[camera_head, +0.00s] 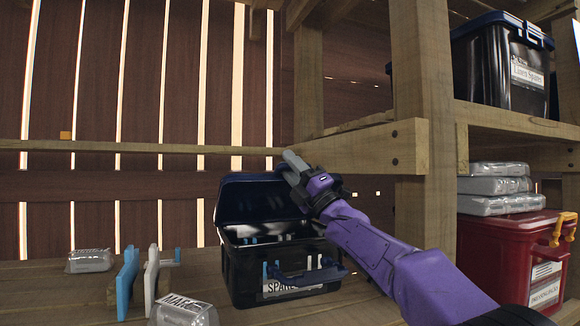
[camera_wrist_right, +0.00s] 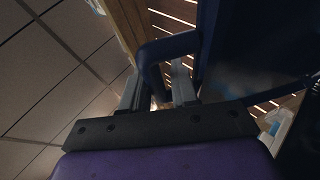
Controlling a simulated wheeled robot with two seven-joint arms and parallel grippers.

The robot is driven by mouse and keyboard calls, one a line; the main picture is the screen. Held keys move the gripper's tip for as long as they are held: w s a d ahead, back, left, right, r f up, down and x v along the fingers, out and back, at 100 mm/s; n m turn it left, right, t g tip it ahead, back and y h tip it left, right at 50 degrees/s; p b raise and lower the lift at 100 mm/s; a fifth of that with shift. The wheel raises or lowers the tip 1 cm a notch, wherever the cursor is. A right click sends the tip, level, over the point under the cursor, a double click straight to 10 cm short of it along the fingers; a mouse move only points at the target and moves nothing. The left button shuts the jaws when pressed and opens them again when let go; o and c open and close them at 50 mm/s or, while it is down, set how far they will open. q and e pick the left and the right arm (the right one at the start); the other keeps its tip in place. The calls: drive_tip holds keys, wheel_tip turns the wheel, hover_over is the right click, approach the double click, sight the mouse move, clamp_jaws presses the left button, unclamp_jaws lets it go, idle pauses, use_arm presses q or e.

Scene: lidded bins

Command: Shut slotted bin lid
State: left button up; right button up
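The slotted bin (camera_head: 240,268) is a black box on the wooden shelf, with light slotted pieces inside and a white label starting "SPARE" on its front. Its dark blue lid (camera_head: 243,200) is open, tipped up and back at the rear. A blue latch or handle (camera_head: 310,276) hangs across the front. My right gripper (camera_head: 292,160) is at the upper right edge of the lid. In the right wrist view its two fingers (camera_wrist_right: 157,92) are apart, with a dark blue loop of the lid (camera_wrist_right: 150,62) at and partly between them; firm contact is unclear. My left gripper is out of view.
A wooden post (camera_head: 425,130) and beam (camera_head: 365,147) stand close behind and right of my right arm. A red bin (camera_head: 490,250) with silver packs (camera_head: 495,186) is at right. A blue stand (camera_head: 127,283), white stand (camera_head: 151,280) and silver packs (camera_head: 90,261) lie left.

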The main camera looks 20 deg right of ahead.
idle(0.3)
drive_tip(key=shift+s+d+f, duration=0.1)
drive_tip(key=shift+s+f, duration=0.05)
drive_tip(key=shift+f, duration=0.1)
drive_tip(key=b+v, duration=0.3)
drive_tip(key=v, duration=0.7)
